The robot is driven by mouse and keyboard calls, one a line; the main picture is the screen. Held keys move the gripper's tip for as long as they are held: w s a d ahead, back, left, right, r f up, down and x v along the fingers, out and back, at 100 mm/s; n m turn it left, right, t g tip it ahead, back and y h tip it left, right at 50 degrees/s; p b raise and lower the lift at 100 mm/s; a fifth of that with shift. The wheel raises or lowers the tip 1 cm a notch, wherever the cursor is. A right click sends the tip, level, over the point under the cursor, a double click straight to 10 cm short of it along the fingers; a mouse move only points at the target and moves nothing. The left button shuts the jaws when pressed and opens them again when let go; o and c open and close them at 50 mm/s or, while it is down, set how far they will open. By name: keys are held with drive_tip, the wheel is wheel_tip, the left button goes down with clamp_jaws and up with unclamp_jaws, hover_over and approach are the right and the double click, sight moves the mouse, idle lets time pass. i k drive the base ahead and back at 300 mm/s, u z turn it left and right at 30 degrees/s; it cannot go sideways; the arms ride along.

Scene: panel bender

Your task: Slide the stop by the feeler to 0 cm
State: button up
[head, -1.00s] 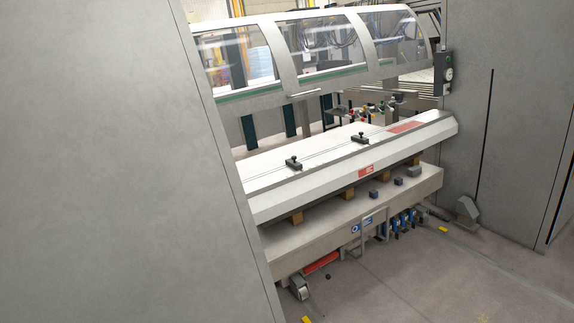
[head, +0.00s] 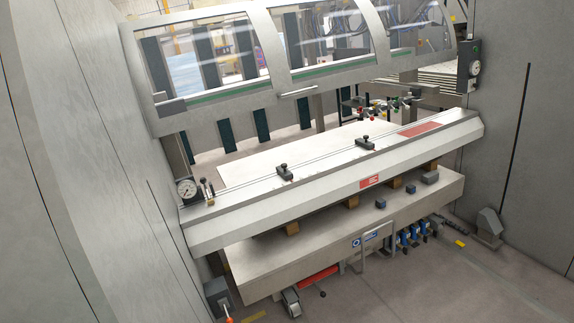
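Two black stops with knobs sit on the slotted rail along the top of the pale bending table (head: 330,190). One stop (head: 285,172) is left of the middle, and the other stop (head: 365,144) is further right. At the table's left end stands a round dial gauge (head: 187,188) with a small brass-coloured upright piece (head: 207,189) beside it. I cannot tell which part is the feeler. Any scale marks are too small to read. My gripper is not in view.
A hood with clear windows (head: 210,55) spans above the table. Tall grey housings (head: 80,190) stand at left and right. A lower ledge (head: 330,240) carries small blocks below the table. Open floor (head: 430,290) lies in front at the lower right.

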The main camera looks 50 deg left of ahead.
sight(282, 170)
drive_tip(key=z, duration=0.05)
drive_tip(key=i, duration=1.6)
drive_tip(key=u, duration=1.95)
drive_tip(key=i, duration=2.15)
drive_tip(key=z, duration=0.25)
